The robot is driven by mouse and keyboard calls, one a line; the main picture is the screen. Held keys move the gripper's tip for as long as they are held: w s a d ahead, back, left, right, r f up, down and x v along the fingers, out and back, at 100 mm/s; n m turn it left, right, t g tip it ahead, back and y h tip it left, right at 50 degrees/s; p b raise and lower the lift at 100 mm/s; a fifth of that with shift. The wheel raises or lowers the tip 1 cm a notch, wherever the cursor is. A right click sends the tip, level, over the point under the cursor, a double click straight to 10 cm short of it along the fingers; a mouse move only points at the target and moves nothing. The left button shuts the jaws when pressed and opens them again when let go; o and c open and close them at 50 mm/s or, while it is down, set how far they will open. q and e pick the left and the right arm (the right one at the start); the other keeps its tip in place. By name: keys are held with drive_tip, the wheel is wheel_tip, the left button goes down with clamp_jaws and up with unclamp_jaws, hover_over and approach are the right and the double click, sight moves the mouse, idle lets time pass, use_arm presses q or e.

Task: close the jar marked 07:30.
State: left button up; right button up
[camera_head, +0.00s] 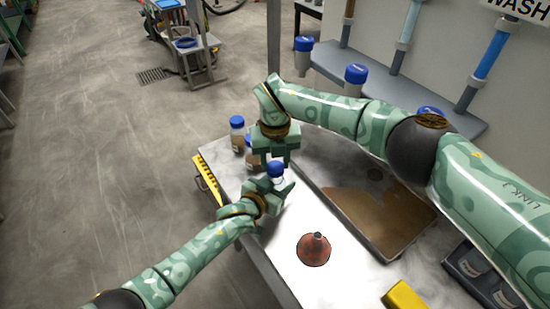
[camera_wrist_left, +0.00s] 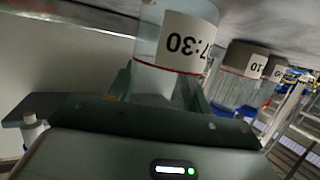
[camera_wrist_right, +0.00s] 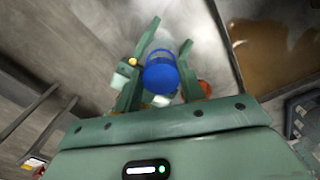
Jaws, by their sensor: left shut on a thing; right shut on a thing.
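The jar marked 07:30 (camera_wrist_left: 185,42) is clear, and its label appears upside down in the left wrist view. My left gripper (camera_head: 271,184) is shut around its body, above the near left part of the bench. A blue lid (camera_head: 276,168) is at the jar's top in the head view. It also shows between the fingers of my right gripper (camera_wrist_right: 160,65) in the right wrist view. My right gripper is shut on this lid, just above my left gripper. Whether the lid is seated on the jar cannot be told.
Two blue-lidded jars with brown contents (camera_head: 238,137) (camera_head: 252,152) stand close behind, left of my right gripper. A red funnel (camera_head: 314,252), a tray with brown liquid (camera_head: 418,238), and a yellow block (camera_head: 404,296) are to the right. A wall shelf (camera_head: 385,93) carries more blue-topped containers.

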drive_tip(key=shift+f, duration=0.5)
drive_tip(key=shift+f, duration=0.55)
drive_tip(key=m, duration=0.4)
drive_tip(key=shift+d+m, duration=0.15)
drive_tip(key=shift+m, duration=0.15)
drive_tip(key=m, duration=0.8)
drive_tip(key=shift+s+d, duration=0.15)
drive_tip(key=m, duration=0.3)
drive_tip(key=shift+m, duration=0.4)
